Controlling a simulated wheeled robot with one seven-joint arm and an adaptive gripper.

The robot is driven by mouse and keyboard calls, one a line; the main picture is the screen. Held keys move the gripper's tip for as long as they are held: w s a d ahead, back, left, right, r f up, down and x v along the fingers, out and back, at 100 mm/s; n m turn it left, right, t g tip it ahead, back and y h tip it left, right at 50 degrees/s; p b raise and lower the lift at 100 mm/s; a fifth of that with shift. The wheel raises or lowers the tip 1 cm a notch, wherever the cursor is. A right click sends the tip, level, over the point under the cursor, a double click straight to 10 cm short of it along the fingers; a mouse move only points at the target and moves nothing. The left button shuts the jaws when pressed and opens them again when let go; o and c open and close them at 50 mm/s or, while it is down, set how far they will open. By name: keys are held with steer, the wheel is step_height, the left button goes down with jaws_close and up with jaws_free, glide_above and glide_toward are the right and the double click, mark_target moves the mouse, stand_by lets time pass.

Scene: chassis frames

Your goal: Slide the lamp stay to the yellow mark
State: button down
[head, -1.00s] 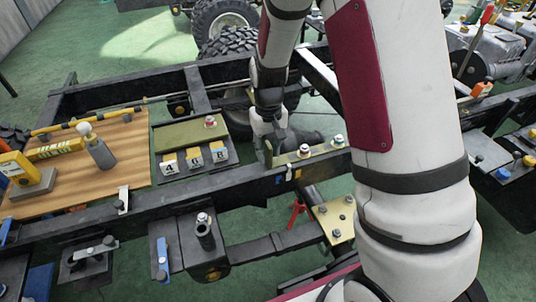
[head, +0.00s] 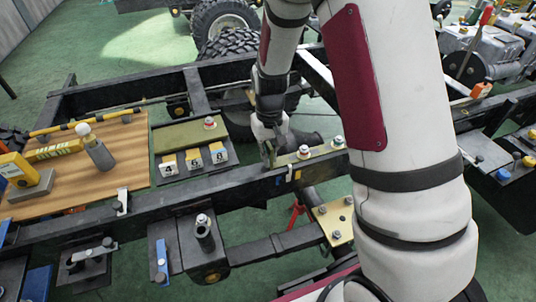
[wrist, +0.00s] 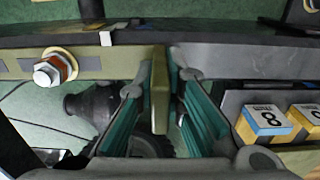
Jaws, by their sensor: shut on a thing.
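The lamp stay appears to be the olive bar (head: 318,156) with bolts, lying along the dark chassis rail. Its upright olive tab (wrist: 160,88) stands between the teal finger pads in the wrist view. My gripper (head: 269,160) is at the bar's left end, shut on this tab; in the wrist view my gripper (wrist: 160,110) has a finger on each side of it. My fingers partly hide the stay's left end.
A dark tray with numbered blocks (head: 193,158) and an olive plate (head: 188,136) sits just left of my gripper. A wooden board (head: 125,165) with a grey cylinder lies farther left. A hex bolt (wrist: 52,70) stands on the bar. My arm covers the right centre.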

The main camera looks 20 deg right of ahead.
steer(key=d, duration=0.3)
steer(key=c, duration=1.7)
jaws_free()
steer(key=shift+r, duration=0.15)
step_height(320, 180, up, 12)
steer(key=shift+f, duration=0.1)
